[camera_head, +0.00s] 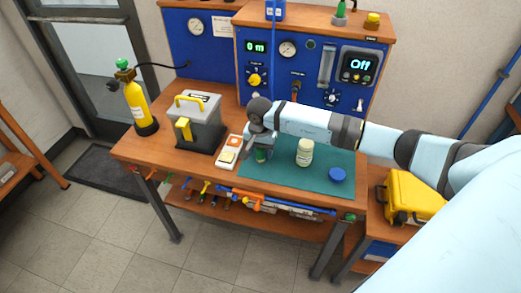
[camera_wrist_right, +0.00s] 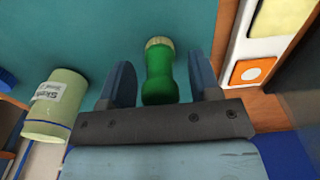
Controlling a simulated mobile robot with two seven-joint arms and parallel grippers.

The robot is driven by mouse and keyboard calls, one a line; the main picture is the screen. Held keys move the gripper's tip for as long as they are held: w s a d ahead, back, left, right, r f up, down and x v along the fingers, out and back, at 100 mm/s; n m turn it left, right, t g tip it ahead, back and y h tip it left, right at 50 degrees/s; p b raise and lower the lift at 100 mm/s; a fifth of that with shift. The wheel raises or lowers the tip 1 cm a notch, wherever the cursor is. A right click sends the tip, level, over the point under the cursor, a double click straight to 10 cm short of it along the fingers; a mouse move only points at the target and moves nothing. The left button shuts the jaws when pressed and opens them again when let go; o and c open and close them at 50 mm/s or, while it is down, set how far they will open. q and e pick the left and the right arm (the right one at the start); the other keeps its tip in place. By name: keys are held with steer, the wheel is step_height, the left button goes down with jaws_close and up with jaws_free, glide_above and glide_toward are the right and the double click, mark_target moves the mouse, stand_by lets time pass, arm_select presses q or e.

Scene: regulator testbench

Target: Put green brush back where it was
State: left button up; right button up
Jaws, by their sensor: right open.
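The green brush (camera_head: 262,156) is on the left part of the teal mat (camera_head: 285,177), mostly hidden under my right gripper in the head view. In the right wrist view the green brush (camera_wrist_right: 158,75) shows a green handle and a pale bristle end. My right gripper (camera_head: 259,149) is over it with its jaws open. In the wrist view the two fingers of the right gripper (camera_wrist_right: 162,75) are on either side of the brush, with a gap on each side. My left gripper is not in view.
A pale labelled bottle (camera_head: 304,152) and a blue lid (camera_head: 337,174) are on the mat. A white tray (camera_head: 220,164) with orange and yellow items lies left of the gripper. A grey-and-yellow box (camera_head: 205,137) and a yellow cylinder (camera_head: 138,107) stand farther left. The blue panel (camera_head: 265,98) rises behind.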

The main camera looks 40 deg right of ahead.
steer(key=r, duration=0.5)
steer(key=r+b, duration=0.1)
steer(key=r, duration=0.5)
steer(key=shift+s+a+r, duration=0.15)
steer(key=shift+a+r, duration=0.05)
steer(key=shift+r, duration=0.1)
steer(key=s+a+m+t+y, duration=0.35)
steer(key=a+m+y, duration=0.25)
steer(key=a+m, duration=0.25)
steer(key=s+a+m+t+y, duration=0.2)
steer(key=s+a+m+y, duration=0.2)
steer(key=a+m+y, duration=0.4)
steer(key=s+a+m+t+y, duration=0.3)
steer(key=s+a+m+y, duration=0.15)
steer(key=a+m, duration=0.4)
steer(key=s+d+f+m+h, duration=0.2)
steer(key=s+f+m+h, duration=0.2)
steer(key=m, duration=0.7)
steer(key=s+d+f+m+t+h, duration=0.1)
steer(key=s+d+f+m+h, duration=0.2)
steer(key=f+m, duration=0.6)
steer(key=s+d+f+m+t+h, duration=0.1)
steer(key=s+f+m+h, duration=0.6)
steer(key=m, duration=0.7)
steer(key=shift+d+f+h, duration=0.25)
steer(key=shift+d+h, duration=0.2)
steer(key=shift+d, duration=0.45)
steer(key=shift+s, duration=0.1)
